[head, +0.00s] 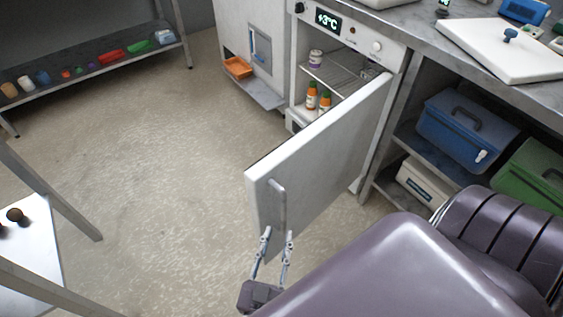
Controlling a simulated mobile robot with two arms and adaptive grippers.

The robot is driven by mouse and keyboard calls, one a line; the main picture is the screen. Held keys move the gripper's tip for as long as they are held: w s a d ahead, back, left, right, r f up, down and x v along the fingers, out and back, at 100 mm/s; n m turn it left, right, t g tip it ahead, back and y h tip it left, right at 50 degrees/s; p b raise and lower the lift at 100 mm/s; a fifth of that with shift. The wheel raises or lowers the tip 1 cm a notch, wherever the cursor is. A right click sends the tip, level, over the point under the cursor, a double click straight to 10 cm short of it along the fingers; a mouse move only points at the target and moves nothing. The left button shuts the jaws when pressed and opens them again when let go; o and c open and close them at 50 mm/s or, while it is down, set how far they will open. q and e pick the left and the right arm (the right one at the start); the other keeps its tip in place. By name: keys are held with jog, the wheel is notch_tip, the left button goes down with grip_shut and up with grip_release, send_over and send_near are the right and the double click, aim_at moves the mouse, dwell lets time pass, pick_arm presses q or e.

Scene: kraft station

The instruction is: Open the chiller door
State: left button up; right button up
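The chiller (302,66) stands under the counter, with a lit display reading about +3°C. Its white door (325,145) is swung wide out into the room, and the shelves inside show. The door's bar handle (279,204) is near the free edge. I cannot tell whether either finger touches the handle.
Inside the chiller are orange bottles (311,97) and a white jar (315,57) on a wire rack (345,72). Right of it, a shelf holds a blue box (462,130) and a green box (530,170). The floor (160,170) left of the door is clear.

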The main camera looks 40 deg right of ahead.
pick_arm(q)
jog(key=shift+v, duration=2.35)
